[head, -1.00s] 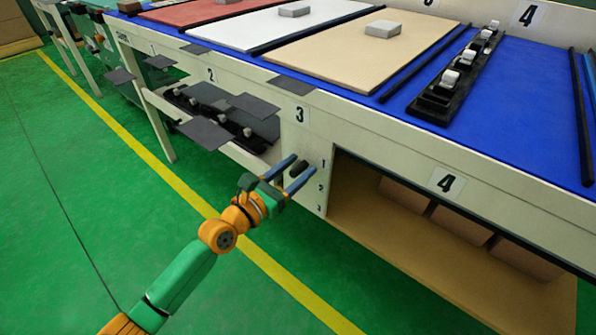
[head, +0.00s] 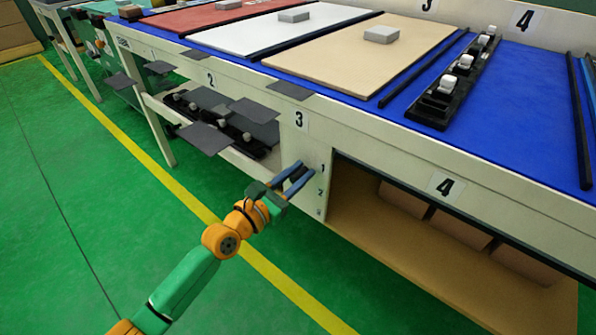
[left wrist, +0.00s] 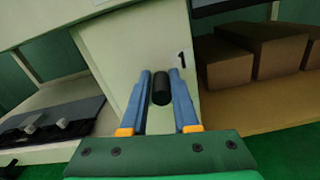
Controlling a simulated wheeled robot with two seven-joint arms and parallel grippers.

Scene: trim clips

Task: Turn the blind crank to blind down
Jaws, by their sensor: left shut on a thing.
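A small black cylindrical knob, seemingly the crank's grip (left wrist: 161,88), stands out from the pale end panel (left wrist: 130,50) of the workbench. My left gripper (head: 302,172) reaches this panel with its blue fingers, one on each side of the knob. In the left wrist view the fingers (left wrist: 161,92) flank the knob, and my left gripper is shut on it. The panel carries the marks 1, 2 and 3 from top to bottom; the 1 (left wrist: 182,55) shows right of the knob. The rest of the crank is hidden or too small to tell. I cannot make out a blind. My right gripper is not in view.
Right of the panel is an open bay with brown boxes (head: 455,233). Left of it, a lower shelf holds dark trays (head: 215,125), with grey flaps (head: 205,137) sticking out. The blue bench top (head: 520,110) lies above. Green floor in front is clear.

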